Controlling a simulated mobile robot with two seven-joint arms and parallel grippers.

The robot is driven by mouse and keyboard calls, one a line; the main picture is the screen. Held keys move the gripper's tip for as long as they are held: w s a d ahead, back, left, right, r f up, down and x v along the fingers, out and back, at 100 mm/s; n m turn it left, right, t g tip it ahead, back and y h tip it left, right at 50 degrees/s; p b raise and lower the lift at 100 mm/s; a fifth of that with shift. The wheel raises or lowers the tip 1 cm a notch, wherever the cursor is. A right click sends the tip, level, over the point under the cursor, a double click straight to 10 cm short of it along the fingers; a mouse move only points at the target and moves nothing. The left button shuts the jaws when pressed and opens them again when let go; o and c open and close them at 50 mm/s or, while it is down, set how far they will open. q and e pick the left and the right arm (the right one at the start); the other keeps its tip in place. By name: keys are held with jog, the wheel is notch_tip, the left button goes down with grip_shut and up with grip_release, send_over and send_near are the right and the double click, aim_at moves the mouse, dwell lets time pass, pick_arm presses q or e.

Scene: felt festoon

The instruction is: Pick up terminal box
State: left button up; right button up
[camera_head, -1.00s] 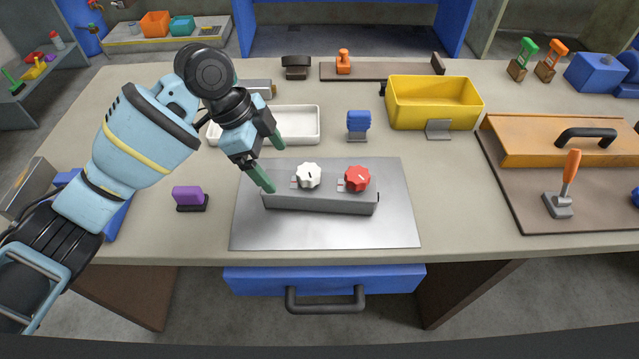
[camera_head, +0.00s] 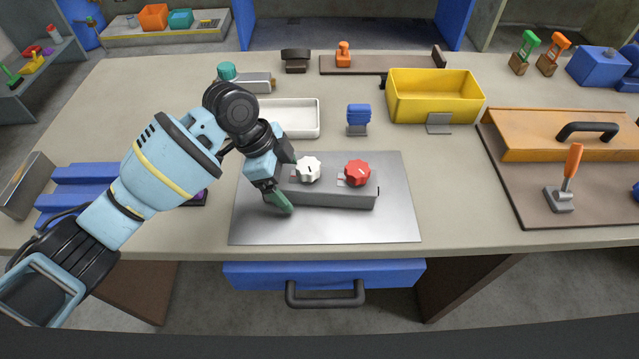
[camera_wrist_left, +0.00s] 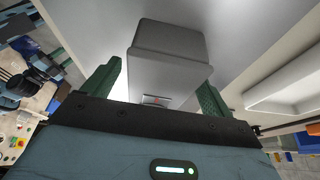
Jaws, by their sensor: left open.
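The terminal box appears to be the long grey box (camera_head: 335,194) with a white knob (camera_head: 308,170) and a red knob (camera_head: 357,172). It lies on a metal sheet (camera_head: 325,228) near the table's front. My left gripper (camera_head: 284,182) is open at the box's left end, with one green finger in front of it. The other finger is mostly hidden in the head view. In the left wrist view, the fingers (camera_wrist_left: 158,86) stand on either side of the grey box end (camera_wrist_left: 168,42), with a visible gap on the left. My right gripper is out of view.
A white tray (camera_head: 309,118) and a blue block on a stand (camera_head: 358,119) lie behind the box. A yellow bin (camera_head: 434,96) stands behind right. An orange panel (camera_head: 550,135) with a black handle is at the right. The sheet right of the box is clear.

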pick_arm(q)
jog(key=c, duration=1.2)
jog(key=shift+r, duration=0.1)
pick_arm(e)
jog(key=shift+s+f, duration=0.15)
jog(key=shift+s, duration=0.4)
pick_arm(q)
jog(key=shift+r, duration=0.4)
notch_tip(320, 180, up, 3)
jog(key=shift+s+f, duration=0.1)
jog(key=shift+s, duration=0.05)
jog(key=s+d+r+p, duration=0.1)
jog(key=s, duration=1.4)
jog(key=shift+s+d+r, duration=0.15)
jog(key=shift+s+d, duration=0.15)
jog(key=shift+d, duration=0.05)
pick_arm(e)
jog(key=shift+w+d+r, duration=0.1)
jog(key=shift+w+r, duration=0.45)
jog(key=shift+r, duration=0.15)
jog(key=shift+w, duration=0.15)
